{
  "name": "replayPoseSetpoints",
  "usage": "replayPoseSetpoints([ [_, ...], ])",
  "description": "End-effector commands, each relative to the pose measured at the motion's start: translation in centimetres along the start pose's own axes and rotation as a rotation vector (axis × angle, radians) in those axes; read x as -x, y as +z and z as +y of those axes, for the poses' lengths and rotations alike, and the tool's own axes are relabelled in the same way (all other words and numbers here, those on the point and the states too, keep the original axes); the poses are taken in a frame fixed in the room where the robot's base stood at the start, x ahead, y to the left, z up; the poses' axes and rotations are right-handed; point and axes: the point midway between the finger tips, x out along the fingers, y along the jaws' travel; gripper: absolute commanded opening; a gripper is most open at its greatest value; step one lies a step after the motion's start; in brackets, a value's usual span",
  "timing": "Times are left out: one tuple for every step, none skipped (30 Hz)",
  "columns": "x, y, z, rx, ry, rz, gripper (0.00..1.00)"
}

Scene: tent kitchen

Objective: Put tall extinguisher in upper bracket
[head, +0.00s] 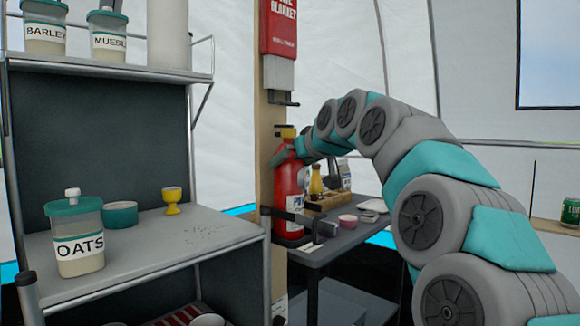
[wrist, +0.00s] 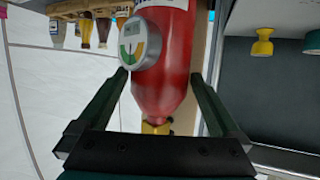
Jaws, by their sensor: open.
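The red tall extinguisher (head: 289,186) stands upright against the wooden post in the head view, with a yellow top and a round gauge. A dark bracket arm (head: 292,214) crosses in front of its lower part; I cannot tell whether it sits in that bracket. A small dark bracket-like piece (head: 284,101) is higher on the post, with nothing in it. My gripper (head: 290,155) is at the extinguisher's upper part. In the wrist view the extinguisher (wrist: 170,85) lies between the open fingers of my gripper (wrist: 158,76), gauge to the left, with gaps beside the fingers.
A red fire blanket case (head: 279,28) hangs above on the wooden post (head: 265,120). Left is a shelf with an oats jar (head: 78,238), a teal bowl (head: 120,215) and a yellow egg cup (head: 172,201). Behind, a dark table (head: 335,240) holds bottles and a pink bowl.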

Motion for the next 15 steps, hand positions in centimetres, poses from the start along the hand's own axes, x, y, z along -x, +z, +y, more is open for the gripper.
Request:
replayPoseSetpoints([
  [0.9, 0.0, 0.1, 0.000, 0.001, 0.003, 1.00],
  [1.4, 0.0, 0.1, 0.000, 0.001, 0.003, 1.00],
  [2.1, 0.0, 0.1, 0.000, 0.002, 0.003, 1.00],
  [2.6, 0.1, 0.1, 0.000, 0.001, 0.001, 1.00],
  [3.2, 0.1, 0.1, 0.000, 0.001, 0.001, 1.00],
  [4.1, 0.1, 0.0, 0.000, 0.001, 0.000, 1.00],
  [4.8, 0.1, 0.0, 0.000, 0.000, 0.001, 1.00],
  [5.5, 0.1, 0.0, 0.000, 0.000, 0.001, 1.00],
  [6.3, 0.1, 0.0, 0.000, 0.000, 0.001, 1.00],
  [6.8, 0.1, 0.0, 0.000, 0.000, 0.000, 1.00],
  [7.3, 0.1, 0.0, 0.000, 0.001, 0.000, 1.00],
  [8.0, 0.1, 0.1, 0.000, 0.001, 0.000, 1.00],
  [8.4, 0.1, 0.1, 0.000, 0.001, 0.000, 1.00],
  [8.8, 0.1, 0.1, 0.000, 0.001, 0.000, 1.00],
  [9.2, 0.1, 0.0, 0.000, 0.001, 0.000, 1.00],
])
